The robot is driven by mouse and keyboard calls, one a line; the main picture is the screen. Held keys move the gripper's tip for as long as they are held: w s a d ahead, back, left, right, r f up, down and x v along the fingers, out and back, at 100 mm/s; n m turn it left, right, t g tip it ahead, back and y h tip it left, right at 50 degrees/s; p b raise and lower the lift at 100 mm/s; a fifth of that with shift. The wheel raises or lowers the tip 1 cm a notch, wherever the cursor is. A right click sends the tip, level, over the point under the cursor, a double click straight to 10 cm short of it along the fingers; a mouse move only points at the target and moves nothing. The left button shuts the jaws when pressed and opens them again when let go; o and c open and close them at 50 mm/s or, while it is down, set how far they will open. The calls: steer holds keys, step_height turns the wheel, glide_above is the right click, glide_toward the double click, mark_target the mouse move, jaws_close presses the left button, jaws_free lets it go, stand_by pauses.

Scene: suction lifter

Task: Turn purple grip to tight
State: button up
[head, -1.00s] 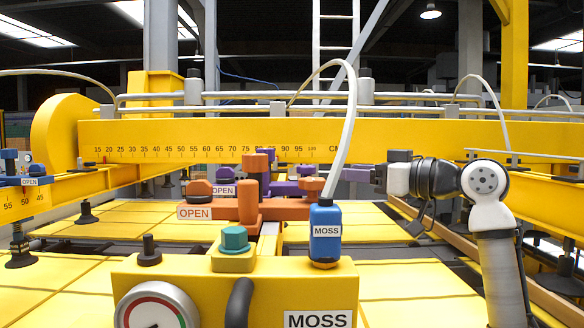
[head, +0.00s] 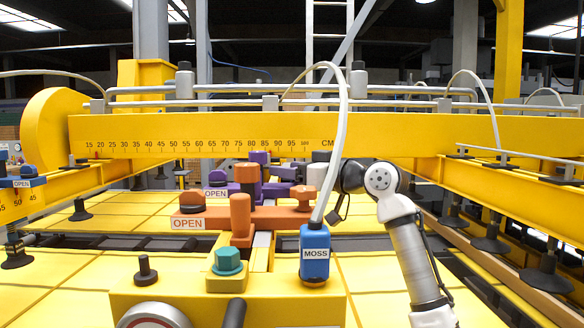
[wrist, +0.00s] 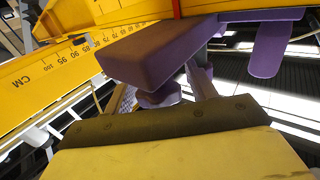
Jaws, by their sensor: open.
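The purple clamp shows in the head view with an OPEN label (head: 215,193), partly hidden behind the orange clamp (head: 275,214). Its purple bar (head: 285,173) reaches right. In the wrist view a large purple block (wrist: 160,55) fills the upper middle, with a purple knob (wrist: 160,96) just below it and a purple post (wrist: 268,48) at right. My gripper (wrist: 180,90) is open, close to the knob and block. Whether it touches them I cannot tell, as the block hides part of the fingers. In the head view my arm and the far parts hide the gripper.
The orange clamp, also labelled OPEN, stands nearer, with its upright post (head: 240,215) and star knob (head: 305,193). A yellow beam (head: 400,135) spans behind.

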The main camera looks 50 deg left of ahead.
steer(key=shift+c, duration=0.2)
steer(key=c, duration=0.9)
steer(key=shift+c, duration=0.2)
steer(key=shift+m+t+b, duration=0.3)
steer(key=shift+m+t, duration=0.1)
steer(key=shift+t, duration=0.2)
steer(key=m+t+b, duration=0.1)
steer(key=t, duration=0.1)
steer(key=shift+w+f+m+t, duration=0.1)
steer(key=shift+f+m+t, duration=0.05)
steer(key=shift+m+t, duration=0.25)
steer(key=shift+w+m+t+b, duration=0.2)
steer(key=shift+m+t+b, duration=0.25)
steer(key=shift+m+t, duration=0.7)
steer(key=shift+w+m+t+b, duration=0.15)
steer(key=shift+m+t+b, duration=0.4)
steer(key=shift+t, duration=1.1)
steer(key=shift+h, duration=0.3)
